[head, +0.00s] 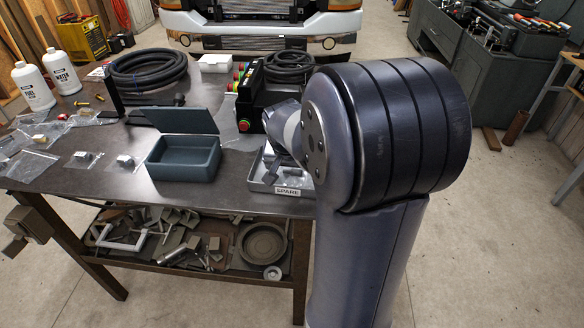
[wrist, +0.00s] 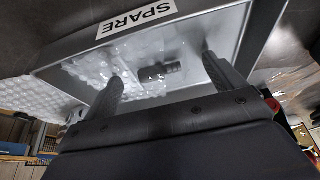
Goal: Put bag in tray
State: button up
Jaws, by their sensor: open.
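The grey tray labelled SPARE (head: 258,184) stands at the right front of the table, partly behind my arm. It fills much of the wrist view, with its label side (wrist: 90,47) at the top. A clear bag (wrist: 127,60) with a dark cylindrical fitting in it appears to lie inside the tray. My gripper (wrist: 161,68) is open over the tray, with one finger on each side of the fitting and apart from it. In the head view my arm hides the gripper.
An open blue-grey box (head: 183,155) stands just left of the tray. Other clear bags with parts (head: 83,158) lie on the table's left. A black control box with coloured buttons (head: 250,97) and coiled black hoses (head: 148,73) stand behind. White bottles (head: 33,87) stand far left.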

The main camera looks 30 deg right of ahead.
jog(key=v, duration=1.2)
jog(key=shift+r+p, duration=0.15)
jog(key=shift+p, duration=0.15)
